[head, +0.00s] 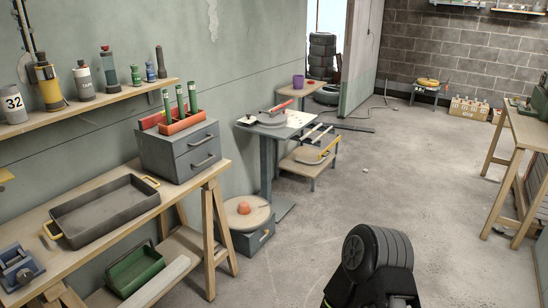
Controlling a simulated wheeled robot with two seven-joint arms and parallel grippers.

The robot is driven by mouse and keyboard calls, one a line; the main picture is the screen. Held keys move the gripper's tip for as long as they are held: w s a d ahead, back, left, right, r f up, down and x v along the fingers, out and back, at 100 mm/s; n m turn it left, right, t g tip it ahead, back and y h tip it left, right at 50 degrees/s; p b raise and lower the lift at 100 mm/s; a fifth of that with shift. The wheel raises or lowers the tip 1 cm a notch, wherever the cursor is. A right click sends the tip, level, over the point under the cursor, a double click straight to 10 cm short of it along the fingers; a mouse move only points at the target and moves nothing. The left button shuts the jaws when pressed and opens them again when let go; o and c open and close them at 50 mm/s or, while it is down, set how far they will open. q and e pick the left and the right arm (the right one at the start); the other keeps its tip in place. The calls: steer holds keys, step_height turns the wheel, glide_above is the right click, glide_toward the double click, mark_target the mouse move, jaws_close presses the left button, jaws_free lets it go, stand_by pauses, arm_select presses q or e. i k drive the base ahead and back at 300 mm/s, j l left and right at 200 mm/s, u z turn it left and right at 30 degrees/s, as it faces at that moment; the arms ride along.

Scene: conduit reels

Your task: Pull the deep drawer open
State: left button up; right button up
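A grey cabinet (178,150) with two drawers stands on the wooden workbench at the left, against the wall. Its upper drawer (196,140) and lower drawer (201,161) both look shut, each with a bar handle on the front. From here I cannot clearly tell which one is deeper. Below, a low blue-grey box (253,242) with a round wooden top stands on the floor. Neither of my grippers shows in the head view.
An orange tray (182,123) with green tubes sits on the cabinet. A dark tray (105,208) with yellow handles lies on the bench. A grey stand (272,135) is beyond. A dark ribbed rounded shape (377,250) is at the bottom; open floor surrounds it.

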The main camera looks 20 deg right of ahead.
mark_target(193, 163)
steer(key=z, duration=0.15)
steer(key=i+j, duration=0.8)
steer(key=i+j+z, duration=0.1)
steer(key=z, duration=0.25)
steer(key=j+z, duration=0.1)
steer(key=z, duration=1.15)
